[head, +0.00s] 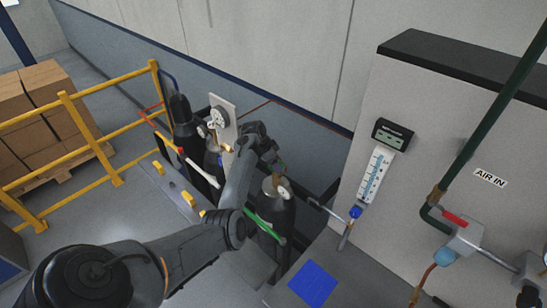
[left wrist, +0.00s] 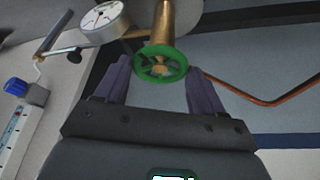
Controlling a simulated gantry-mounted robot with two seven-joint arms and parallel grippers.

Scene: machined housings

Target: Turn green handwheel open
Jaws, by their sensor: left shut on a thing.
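The green handwheel (left wrist: 160,64) sits on a brass valve stem in the left wrist view. My left gripper (left wrist: 158,70) has one dark finger on each side of its rim and is shut on it. In the head view my left arm reaches in from the bottom left to the gripper (head: 270,160), above a dark gas cylinder (head: 276,212). My right gripper is in neither view.
A round gauge (left wrist: 103,18) is close to the left finger. A grey cabinet (head: 440,130) with a flow meter (head: 375,174) stands right. A copper pipe (left wrist: 265,100) runs right.

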